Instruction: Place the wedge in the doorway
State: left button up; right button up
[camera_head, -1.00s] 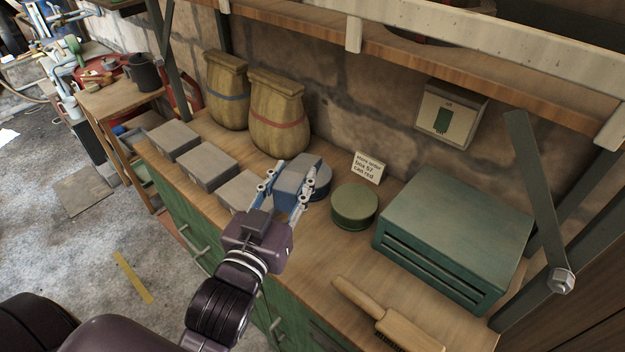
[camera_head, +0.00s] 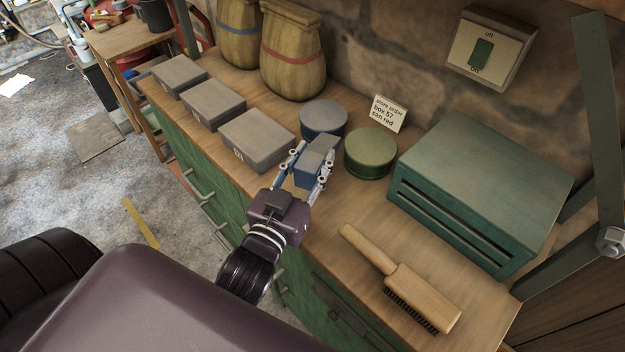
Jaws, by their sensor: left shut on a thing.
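My left gripper (camera_head: 307,166) is shut on a blue-grey block with a sloping top, which looks like the wedge (camera_head: 316,158). It is over the wooden bench, in front of the round blue can (camera_head: 323,116) and left of the green can (camera_head: 370,153). The fingers sit on either side of the wedge. I cannot tell whether its underside touches the bench. No doorway can be made out. My right gripper is not in view.
Grey boxes (camera_head: 257,139) line the bench's left part, with two sacks (camera_head: 291,58) behind. A green slotted cabinet (camera_head: 480,185) and a brush (camera_head: 405,285) are at right. A card (camera_head: 388,113) stands by the wall. Concrete floor (camera_head: 60,190) lies open at left.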

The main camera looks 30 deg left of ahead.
pick_arm(q)
jog(key=shift+f, duration=2.8)
jog(key=shift+f+b, duration=0.15)
jog(key=shift+b, duration=0.15)
jog(key=o, duration=1.3)
